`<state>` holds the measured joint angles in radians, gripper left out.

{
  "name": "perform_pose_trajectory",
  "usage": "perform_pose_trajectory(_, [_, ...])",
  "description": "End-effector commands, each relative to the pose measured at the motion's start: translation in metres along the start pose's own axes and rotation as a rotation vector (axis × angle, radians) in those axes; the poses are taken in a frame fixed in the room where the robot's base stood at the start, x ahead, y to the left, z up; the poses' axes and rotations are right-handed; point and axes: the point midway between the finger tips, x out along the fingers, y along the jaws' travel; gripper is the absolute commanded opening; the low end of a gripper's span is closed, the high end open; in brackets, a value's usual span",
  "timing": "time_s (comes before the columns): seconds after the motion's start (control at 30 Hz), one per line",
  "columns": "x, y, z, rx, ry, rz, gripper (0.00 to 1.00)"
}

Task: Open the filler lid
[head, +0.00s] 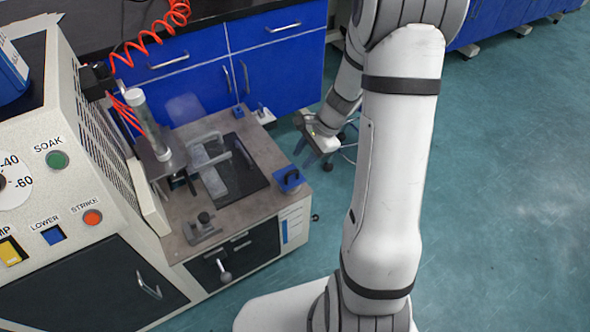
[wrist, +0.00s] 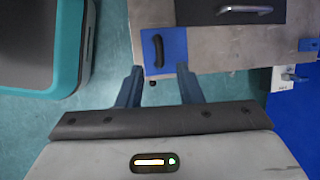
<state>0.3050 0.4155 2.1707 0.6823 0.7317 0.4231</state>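The likely filler lid is a small blue square plate (head: 292,184) with a dark curved handle, at the front right corner of the bench top. It appears to lie flat and closed. In the wrist view the blue plate (wrist: 176,46) and its dark handle (wrist: 158,48) sit just beyond my fingers. My gripper (wrist: 159,70) is open, with nothing between its fingers. In the head view my gripper (head: 318,140) is off the bench's right edge, behind the blue plate and apart from it; its fingers are hard to make out there.
The bench top (head: 262,207) carries a dark plate with a bar handle (head: 243,153) and a clear cover. A cylinder column (head: 148,120) stands at left beside the control panel (head: 62,200). A stool (head: 348,148) is near my gripper. Blue cabinets (head: 275,62) stand behind.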

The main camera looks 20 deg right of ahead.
Motion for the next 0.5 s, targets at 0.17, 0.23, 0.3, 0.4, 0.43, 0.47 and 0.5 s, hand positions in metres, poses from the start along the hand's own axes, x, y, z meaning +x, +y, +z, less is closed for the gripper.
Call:
perform_pose_trajectory(0.17, [0.034, 0.002, -0.001, -0.003, -0.001, 0.004, 0.33])
perform_pose_trajectory(0.23, [0.043, 0.001, 0.0, -0.003, -0.001, 0.003, 0.33])
perform_pose_trajectory(0.3, [0.049, 0.001, 0.0, -0.002, -0.001, 0.003, 0.33])
perform_pose_trajectory(0.4, [0.054, 0.001, 0.0, -0.003, 0.0, 0.002, 0.33])
perform_pose_trajectory(0.43, [0.054, 0.001, 0.0, -0.003, 0.0, 0.002, 0.33])
perform_pose_trajectory(0.47, [0.055, 0.001, 0.0, -0.003, 0.001, 0.002, 0.33])
perform_pose_trajectory(0.5, [0.055, 0.001, 0.001, -0.003, 0.001, 0.002, 0.33])
